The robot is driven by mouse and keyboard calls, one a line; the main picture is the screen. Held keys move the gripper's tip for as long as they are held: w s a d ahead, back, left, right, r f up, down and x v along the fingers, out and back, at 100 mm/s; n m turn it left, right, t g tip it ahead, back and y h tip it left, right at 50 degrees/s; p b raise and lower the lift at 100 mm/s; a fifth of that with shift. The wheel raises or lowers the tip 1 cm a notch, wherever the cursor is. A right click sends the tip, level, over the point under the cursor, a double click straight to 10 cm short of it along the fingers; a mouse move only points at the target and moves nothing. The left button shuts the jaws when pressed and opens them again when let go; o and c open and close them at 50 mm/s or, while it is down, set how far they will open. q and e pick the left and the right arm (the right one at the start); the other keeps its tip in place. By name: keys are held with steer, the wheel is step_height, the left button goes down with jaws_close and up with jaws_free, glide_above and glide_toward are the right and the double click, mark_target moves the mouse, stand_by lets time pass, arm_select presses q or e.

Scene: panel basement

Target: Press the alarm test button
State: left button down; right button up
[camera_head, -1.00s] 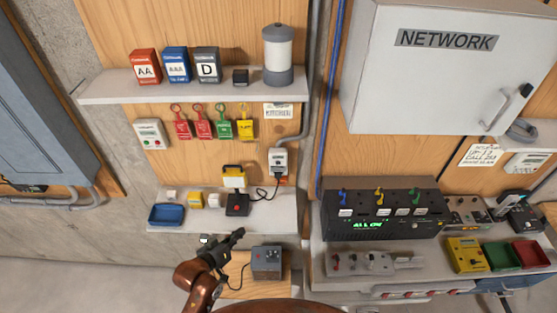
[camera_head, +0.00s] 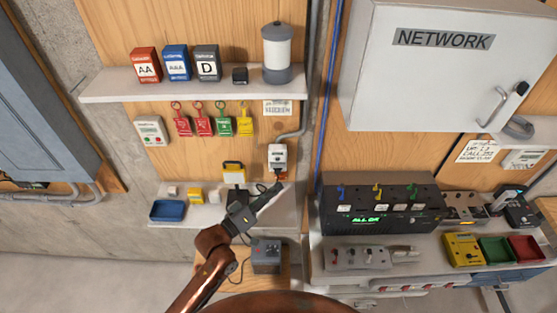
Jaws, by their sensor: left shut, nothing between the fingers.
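No label reading alarm test can be made out. A white wall box (camera_head: 151,131) with small red and green buttons hangs at the left of the board. A black panel (camera_head: 375,214) with a lit green "ALL OK" display stands on the right bench. A black box on the lower shelf is mostly hidden behind my left gripper (camera_head: 278,188). That gripper is shut and empty, its tips pointing up and right, just below a white socket unit (camera_head: 278,157). Contact cannot be told. My right gripper is not in view.
The upper shelf (camera_head: 120,97) holds battery boxes and a lantern (camera_head: 277,54). Coloured tags (camera_head: 224,121) hang below it. The lower shelf has a blue tray (camera_head: 167,210) and small items. A grey box (camera_head: 266,256) sits below. The network cabinet (camera_head: 440,80) juts out at upper right.

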mark_target(278, 159)
arm_select(q)
steer(key=w+b, duration=0.3)
steer(key=w, duration=0.5)
steer(key=shift+w, duration=0.35)
stand_by(0.4)
stand_by(0.8)
steer(key=shift+w, duration=0.4)
